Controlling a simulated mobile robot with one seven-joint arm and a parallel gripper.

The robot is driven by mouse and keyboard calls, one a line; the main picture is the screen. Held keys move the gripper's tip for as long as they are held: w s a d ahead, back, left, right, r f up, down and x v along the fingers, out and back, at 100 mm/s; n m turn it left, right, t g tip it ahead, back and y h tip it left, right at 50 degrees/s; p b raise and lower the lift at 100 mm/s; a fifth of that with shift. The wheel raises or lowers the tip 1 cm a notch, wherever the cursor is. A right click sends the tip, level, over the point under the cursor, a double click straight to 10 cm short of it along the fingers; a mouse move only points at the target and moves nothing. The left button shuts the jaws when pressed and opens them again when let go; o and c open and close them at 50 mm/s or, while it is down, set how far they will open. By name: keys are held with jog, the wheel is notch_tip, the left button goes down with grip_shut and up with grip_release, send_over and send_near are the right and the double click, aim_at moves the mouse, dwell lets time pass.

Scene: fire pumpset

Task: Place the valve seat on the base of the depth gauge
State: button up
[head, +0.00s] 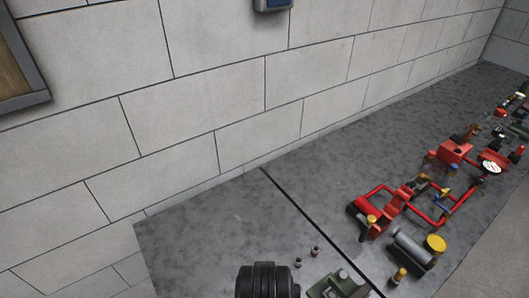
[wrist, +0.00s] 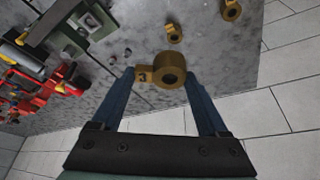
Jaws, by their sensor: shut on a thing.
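A brass ring with a side tab marked "3" (wrist: 172,74), which looks like the valve seat, sits between the fingertips of my gripper (wrist: 160,77) in the wrist view. The two blue fingers are shut on it, one at each side. Two smaller brass pieces lie beyond it, a near one (wrist: 174,34) and a far one (wrist: 231,10). I cannot clearly tell which thing is the depth gauge. In the head view my gripper and the ring cannot be made out.
A grey-green device (head: 338,286) stands at the lower middle of the grey worktop (head: 215,235). Two small pieces (head: 315,251) lie beside it. Red pump parts (head: 385,212) and a grey cylinder (head: 412,250) crowd the right. A block wall (head: 190,75) runs behind. The worktop's left part is clear.

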notch_tip(320, 180, down, 12)
jog(key=r+b, duration=0.1)
jog(key=b, duration=0.6)
notch_tip(320, 180, up, 15)
jog(key=p, duration=1.1)
jog(key=shift+w+f, duration=0.1)
jog(key=shift+f, duration=0.1)
notch_tip(320, 180, down, 15)
jog(key=b, duration=1.1)
